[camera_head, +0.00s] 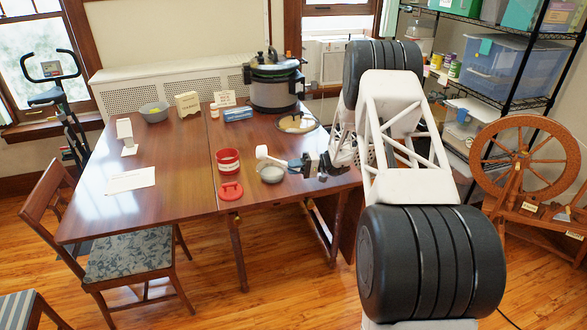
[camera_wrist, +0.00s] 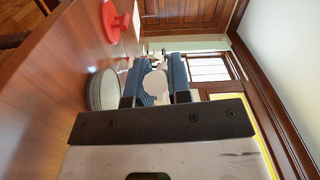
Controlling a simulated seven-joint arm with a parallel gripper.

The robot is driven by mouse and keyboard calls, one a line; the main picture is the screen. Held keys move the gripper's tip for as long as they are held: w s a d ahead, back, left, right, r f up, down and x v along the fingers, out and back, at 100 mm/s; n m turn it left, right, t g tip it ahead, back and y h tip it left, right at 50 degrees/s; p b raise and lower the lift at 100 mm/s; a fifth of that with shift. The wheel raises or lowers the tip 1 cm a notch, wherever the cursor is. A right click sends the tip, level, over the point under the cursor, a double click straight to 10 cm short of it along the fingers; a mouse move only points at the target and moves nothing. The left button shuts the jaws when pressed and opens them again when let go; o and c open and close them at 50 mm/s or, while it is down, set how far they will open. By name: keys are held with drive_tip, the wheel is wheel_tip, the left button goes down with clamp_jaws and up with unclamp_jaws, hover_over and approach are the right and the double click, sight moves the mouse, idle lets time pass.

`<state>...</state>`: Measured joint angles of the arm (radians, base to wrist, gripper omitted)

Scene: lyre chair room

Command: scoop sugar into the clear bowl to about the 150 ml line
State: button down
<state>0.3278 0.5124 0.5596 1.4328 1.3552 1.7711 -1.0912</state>
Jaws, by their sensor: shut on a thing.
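My gripper (camera_head: 297,164) has blue fingers and is shut on a white scoop (camera_head: 262,152). The scoop points left, held above the table near its front edge. In the wrist view, the scoop's pale round end (camera_wrist: 155,83) shows between the fingers. The clear bowl (camera_head: 271,174) stands on the table just below the scoop; it also shows left of the fingers in the wrist view (camera_wrist: 103,90). Its fill level and whether the scoop holds sugar cannot be made out. A red canister (camera_head: 229,168) with a pale band stands left of the bowl; its contents are unclear.
A red lid (camera_head: 230,191) lies in front of the canister. A large pot (camera_head: 274,92), a round plate (camera_head: 298,123), a blue box (camera_head: 238,114) and a grey bowl (camera_head: 154,113) stand farther back. The table's (camera_head: 180,180) left middle is mostly clear.

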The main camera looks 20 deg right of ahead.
drive_tip(key=shift+a+r+h, duration=0.25)
drive_tip(key=shift+r+h, duration=0.75)
drive_tip(key=shift+h, duration=0.3)
drive_tip(key=r+h, duration=0.1)
drive_tip(key=a+r+h, duration=0.1)
drive_tip(key=h, duration=0.1)
drive_tip(key=shift+a+r, duration=0.15)
drive_tip(key=shift+h, duration=0.3)
drive_tip(key=shift+a+r+h, duration=0.5)
drive_tip(key=shift+a+h, duration=0.1)
drive_tip(key=shift+h, duration=0.35)
drive_tip(key=shift+a+r+h, duration=0.45)
drive_tip(key=shift+a+h, duration=0.1)
drive_tip(key=shift+h, duration=0.4)
drive_tip(key=shift+a+r+h, duration=0.2)
drive_tip(key=shift+a+h, duration=0.55)
drive_tip(key=shift+a, duration=0.2)
drive_tip(key=shift+a+r+h, duration=0.2)
drive_tip(key=shift+a+h, duration=0.6)
drive_tip(key=shift+a, duration=0.15)
drive_tip(key=shift+a+r+h, duration=0.2)
drive_tip(key=shift+a+h, duration=0.55)
drive_tip(key=shift+a, duration=0.2)
